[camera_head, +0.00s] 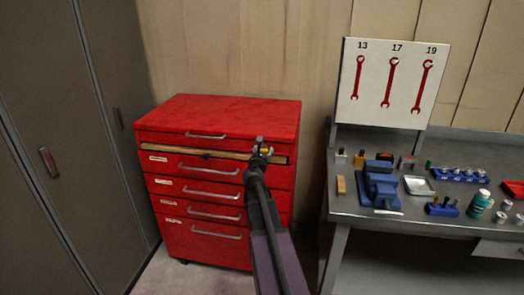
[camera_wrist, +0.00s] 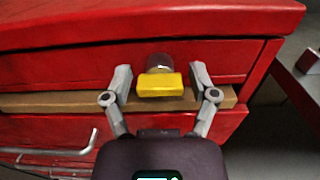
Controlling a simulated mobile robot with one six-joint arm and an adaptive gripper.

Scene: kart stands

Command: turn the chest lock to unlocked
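The red tool chest (camera_head: 215,112) stands left of the bench. Its lock shows in the wrist view as a yellow block-shaped grip (camera_wrist: 160,86) on a short grey-brown cylinder (camera_wrist: 159,63), at the right part of the top drawer front. The yellow grip lies level, its long side left to right. My gripper (camera_wrist: 161,76) is open, one finger on each side of the grip, with a small gap at both sides. In the head view my gripper (camera_head: 262,149) hides most of the lock. I see no lock marking that I can read.
A wooden strip (camera_wrist: 60,101) runs across the chest just below the lock. Drawer handles (camera_head: 210,194) stick out below. The metal bench (camera_head: 345,205) on the right carries a blue vise (camera_head: 380,187) and small parts. Dark lockers (camera_head: 50,120) stand at the left.

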